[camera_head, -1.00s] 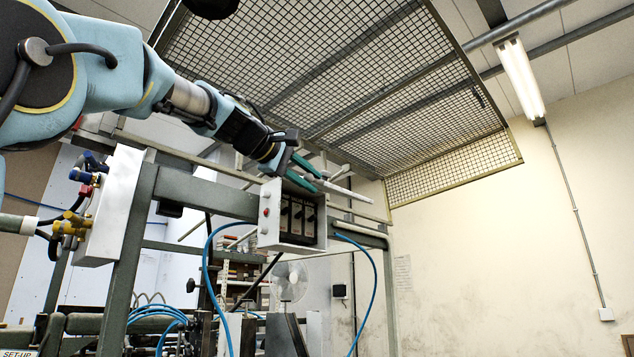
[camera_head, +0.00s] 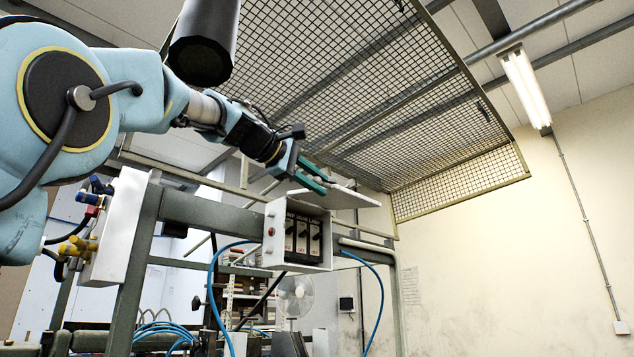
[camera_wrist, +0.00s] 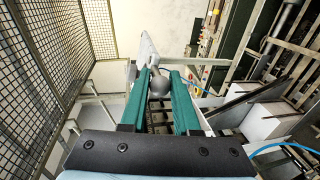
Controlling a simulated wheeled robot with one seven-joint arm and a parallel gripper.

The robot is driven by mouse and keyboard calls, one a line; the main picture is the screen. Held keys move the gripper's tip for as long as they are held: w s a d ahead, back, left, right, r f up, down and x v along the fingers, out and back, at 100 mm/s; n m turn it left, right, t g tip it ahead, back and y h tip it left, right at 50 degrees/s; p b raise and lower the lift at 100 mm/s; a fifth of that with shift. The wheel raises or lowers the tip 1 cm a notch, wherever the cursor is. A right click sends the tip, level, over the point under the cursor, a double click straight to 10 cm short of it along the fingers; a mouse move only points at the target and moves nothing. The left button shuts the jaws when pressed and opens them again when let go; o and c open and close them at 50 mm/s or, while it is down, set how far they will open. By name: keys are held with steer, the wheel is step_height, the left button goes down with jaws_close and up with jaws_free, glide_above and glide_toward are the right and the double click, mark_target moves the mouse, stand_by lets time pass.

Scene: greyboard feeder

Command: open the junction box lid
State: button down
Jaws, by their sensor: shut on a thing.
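The junction box (camera_head: 272,228) is a white box on the frame, open at its front, with dark switch modules inside. Its white lid (camera_head: 345,198) stands raised above the box, roughly level, with a gap over the opening. My gripper (camera_head: 318,178) is at the lid's upper left side with its green fingers pointing right. In the wrist view, the fingers sit on either side of a grey rounded knob (camera_wrist: 159,86), and the lid (camera_wrist: 147,49) shows as a pale plate just beyond. The lid's hinge cannot be made out.
A mesh guard (camera_head: 400,90) hangs above and behind the lid. A grey-green frame (camera_head: 205,206) bears the box, and blue hoses (camera_head: 378,300) loop beside it. A white panel with valves (camera_head: 125,225) stands left. Open space lies to the right.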

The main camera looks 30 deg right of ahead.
steer(key=c, duration=0.7)
jaws_free()
steer(key=b+v, duration=0.3)
steer(key=v, duration=0.7)
steer(key=shift+s+a+r, duration=0.1)
steer(key=shift+a, duration=0.25)
